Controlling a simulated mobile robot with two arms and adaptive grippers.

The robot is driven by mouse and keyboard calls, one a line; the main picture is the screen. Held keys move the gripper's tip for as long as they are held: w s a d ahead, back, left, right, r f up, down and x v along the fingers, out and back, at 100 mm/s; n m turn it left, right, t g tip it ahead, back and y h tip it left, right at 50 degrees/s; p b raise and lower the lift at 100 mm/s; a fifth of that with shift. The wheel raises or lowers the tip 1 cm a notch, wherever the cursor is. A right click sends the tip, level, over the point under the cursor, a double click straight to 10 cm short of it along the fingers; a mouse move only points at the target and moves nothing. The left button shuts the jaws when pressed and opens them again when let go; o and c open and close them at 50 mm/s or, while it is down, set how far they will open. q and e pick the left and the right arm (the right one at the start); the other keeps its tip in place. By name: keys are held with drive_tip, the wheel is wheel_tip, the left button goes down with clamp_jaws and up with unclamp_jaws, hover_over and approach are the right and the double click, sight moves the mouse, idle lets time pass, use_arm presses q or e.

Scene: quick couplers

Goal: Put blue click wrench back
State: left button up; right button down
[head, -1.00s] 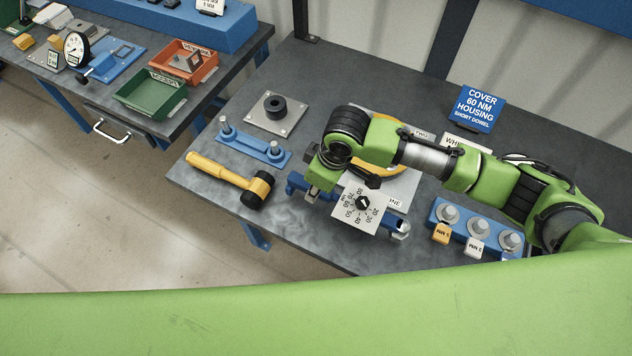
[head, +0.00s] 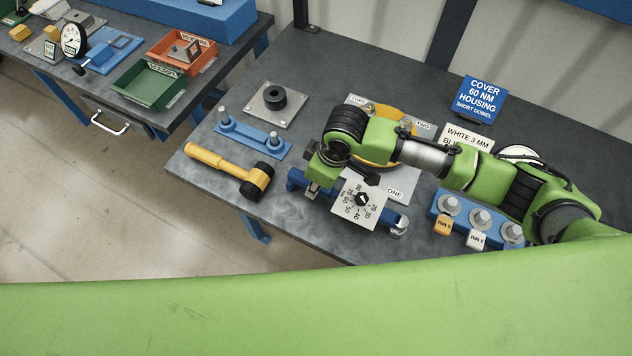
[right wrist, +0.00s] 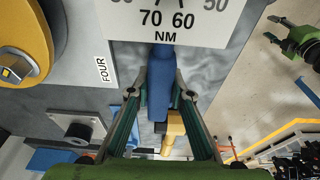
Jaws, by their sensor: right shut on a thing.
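The blue click wrench (head: 298,180) is in my right gripper (head: 318,182), over the front of the table in the head view. Its white square dial plate (head: 362,203), marked in NM, faces up. In the right wrist view the blue handle (right wrist: 161,85) runs between the two fingers of the right gripper (right wrist: 163,88), which are shut on it. A blue rack with two upright posts (head: 253,139) stands left of the wrench, empty. A green arm with a dark gripper (right wrist: 304,42), likely my left, shows at the right wrist view's upper right; its jaws are unclear.
A yellow mallet (head: 217,162) lies close to the wrench's left end. A round yellow fixture on a grey plate (head: 403,182) is partly behind my arm. A blue block with several grey knobs (head: 437,211) stands at right. A plate with a black ring (head: 287,117) is behind the rack.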

drive_tip(key=shift+f, duration=0.15)
drive_tip(key=c, duration=1.8)
unclamp_jaws()
drive_tip(key=shift+o, duration=0.2)
drive_tip(key=v, duration=1.2)
